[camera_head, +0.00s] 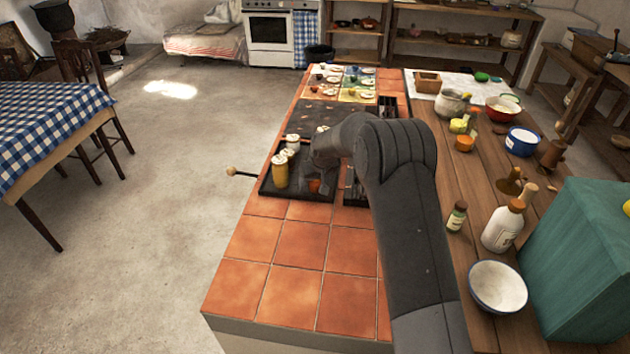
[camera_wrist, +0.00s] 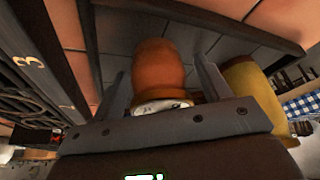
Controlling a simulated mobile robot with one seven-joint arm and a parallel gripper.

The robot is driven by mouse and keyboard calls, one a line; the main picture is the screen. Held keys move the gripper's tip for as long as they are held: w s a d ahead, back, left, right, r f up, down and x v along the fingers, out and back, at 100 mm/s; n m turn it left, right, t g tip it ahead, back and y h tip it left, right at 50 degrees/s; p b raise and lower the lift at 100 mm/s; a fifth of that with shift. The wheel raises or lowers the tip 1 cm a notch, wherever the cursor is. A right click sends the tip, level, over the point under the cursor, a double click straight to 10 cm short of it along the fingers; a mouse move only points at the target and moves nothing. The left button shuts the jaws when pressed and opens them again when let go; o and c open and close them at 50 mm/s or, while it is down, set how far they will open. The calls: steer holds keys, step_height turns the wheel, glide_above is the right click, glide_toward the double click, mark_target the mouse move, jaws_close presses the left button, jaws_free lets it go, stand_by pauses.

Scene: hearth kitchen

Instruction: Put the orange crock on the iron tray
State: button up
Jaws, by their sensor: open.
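The orange crock (camera_wrist: 158,66) shows in the wrist view with its pale lid toward the camera. My gripper (camera_wrist: 158,80) is open, with one finger on each side of it. I cannot tell whether the fingers touch it. In the head view the crock (camera_head: 314,187) is a small orange patch, mostly hidden by my gripper (camera_head: 320,178). It appears to stand on the dark iron tray (camera_head: 268,185), whose floor and rim (camera_wrist: 238,19) show behind it in the wrist view. I cannot see its base clearly.
A yellow crock (camera_head: 280,174) stands to its left on the tray, and it shows close beside my right finger in the wrist view (camera_wrist: 250,92). Pale-lidded jars (camera_head: 292,143) stand behind. Bare orange tiles (camera_head: 290,265) lie in front of the tray. The wooden counter (camera_head: 480,190) at right is crowded.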

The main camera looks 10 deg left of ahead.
steer(key=v, duration=1.2)
steer(key=shift+r, duration=0.2)
steer(key=s+d+r+m+t+h, duration=0.1)
steer(key=s+d+r+m, duration=0.2)
steer(key=s+d+r, duration=1.35)
steer(key=s+d+m, duration=0.1)
steer(key=s+d, duration=0.3)
steer(key=s, duration=0.9)
steer(key=s+d+m+h, duration=0.1)
steer(key=s+d, duration=0.4)
steer(key=s, duration=0.8)
steer(key=shift+s+m+t, duration=0.25)
steer(key=shift+m+t, duration=0.15)
steer(key=shift+m, duration=0.3)
